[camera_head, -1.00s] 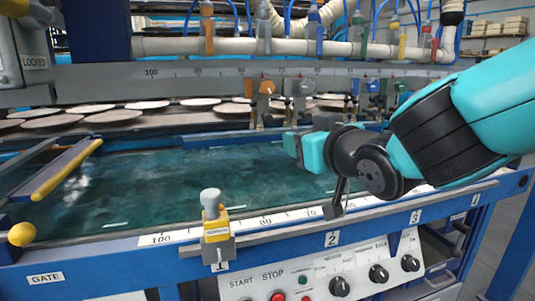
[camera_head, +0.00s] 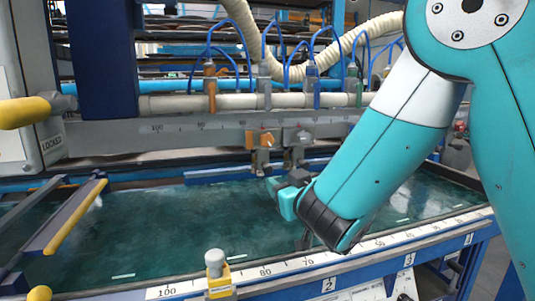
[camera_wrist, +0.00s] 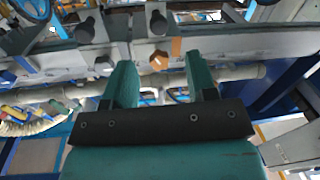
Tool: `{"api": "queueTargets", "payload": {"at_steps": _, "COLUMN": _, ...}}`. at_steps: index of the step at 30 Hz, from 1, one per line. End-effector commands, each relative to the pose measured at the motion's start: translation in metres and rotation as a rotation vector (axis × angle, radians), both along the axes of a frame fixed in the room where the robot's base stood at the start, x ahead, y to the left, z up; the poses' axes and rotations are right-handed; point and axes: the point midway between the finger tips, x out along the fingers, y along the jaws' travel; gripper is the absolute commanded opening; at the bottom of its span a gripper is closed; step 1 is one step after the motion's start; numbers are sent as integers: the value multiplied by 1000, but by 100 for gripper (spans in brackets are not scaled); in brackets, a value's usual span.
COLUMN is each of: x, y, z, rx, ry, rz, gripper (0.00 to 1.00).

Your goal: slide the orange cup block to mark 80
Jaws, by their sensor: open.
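The orange cup block (camera_head: 260,139) sits on the grey scaled rail (camera_head: 190,128) above the water, right of the printed 100, 90 and 80 figures. A grey block (camera_head: 298,137) is close to its right. My gripper (camera_head: 283,197) is open, below and in front of these blocks, apart from them. In the wrist view, an orange knob (camera_wrist: 158,61) and orange strip show beyond the gap between the two teal fingers (camera_wrist: 162,82). Nothing is between the fingers. The block's exact reading is too small to tell.
A pipe (camera_head: 180,104) with coloured valves and blue hoses runs above the rail. A yellow-edged bar (camera_head: 75,215) lies at left. Open water lies left of my gripper.

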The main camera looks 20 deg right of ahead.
Motion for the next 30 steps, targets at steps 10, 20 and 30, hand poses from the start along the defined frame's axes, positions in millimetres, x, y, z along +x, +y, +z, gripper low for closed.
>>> {"api": "queueTargets", "payload": {"at_steps": 10, "x": 70, "y": 6, "z": 5, "rx": 1, "ry": 2, "rz": -3, "gripper": 52}}
{"api": "queueTargets", "payload": {"at_steps": 20, "x": 97, "y": 10, "z": 0, "rx": 1, "ry": 1, "rz": -2, "gripper": 52}}
{"api": "queueTargets", "payload": {"at_steps": 30, "x": 98, "y": 11, "z": -1, "rx": 0, "ry": 1, "rz": -2, "gripper": 29}}
